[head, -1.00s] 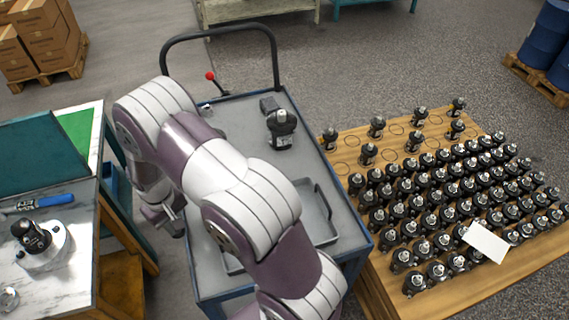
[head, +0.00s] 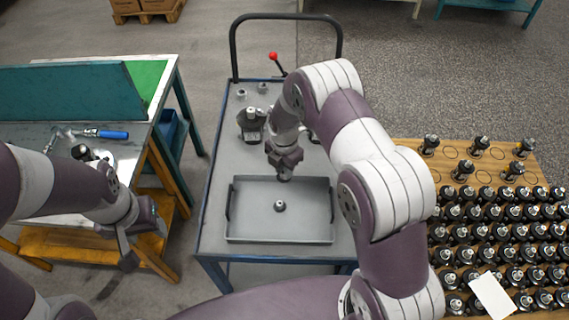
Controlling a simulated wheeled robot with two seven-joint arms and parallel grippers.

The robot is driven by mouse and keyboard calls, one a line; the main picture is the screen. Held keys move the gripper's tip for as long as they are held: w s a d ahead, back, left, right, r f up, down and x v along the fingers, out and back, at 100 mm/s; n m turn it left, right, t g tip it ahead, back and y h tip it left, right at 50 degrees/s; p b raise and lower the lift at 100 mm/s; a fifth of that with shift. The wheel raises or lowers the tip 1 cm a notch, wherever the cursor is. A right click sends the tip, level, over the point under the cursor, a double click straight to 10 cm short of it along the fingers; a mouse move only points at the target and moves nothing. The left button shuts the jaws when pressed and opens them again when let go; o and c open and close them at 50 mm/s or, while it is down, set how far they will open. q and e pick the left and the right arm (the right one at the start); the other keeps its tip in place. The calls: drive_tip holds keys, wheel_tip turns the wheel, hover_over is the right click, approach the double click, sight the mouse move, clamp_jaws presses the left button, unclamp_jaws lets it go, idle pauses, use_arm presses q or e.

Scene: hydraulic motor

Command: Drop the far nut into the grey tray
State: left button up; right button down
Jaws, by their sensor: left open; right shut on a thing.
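The grey tray (head: 240,232) lies on the near half of the blue cart. A small dark nut-like piece (head: 280,205) lies on its floor, near the middle. My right gripper (head: 284,177) points down just above the tray's back edge, above and behind that piece. It is shut on a small dark thing, apparently a nut, mostly hidden by the fingers. Two small grey nut-like pieces stand at the cart's far left corner, one nearer (head: 241,94) and one farther (head: 262,88). My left gripper (head: 128,249) is open and empty, left of the cart.
A dark motor (head: 251,124) stands on the cart behind the tray, left of my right arm. A red-knobbed lever (head: 273,57) rises at the cart's back. A workbench (head: 60,140) is at left; a wooden pallet (head: 430,149) of motors is at right.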

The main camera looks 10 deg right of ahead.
wheel_tip(320, 180, down, 6)
drive_tip(key=b, duration=0.3)
drive_tip(key=shift+r, duration=0.25)
drive_tip(key=c, duration=0.9)
unclamp_jaws()
wheel_tip(320, 180, up, 12)
drive_tip(key=b, duration=0.4)
drive_tip(key=shift+f, duration=0.2)
drive_tip(key=shift+r, duration=0.55)
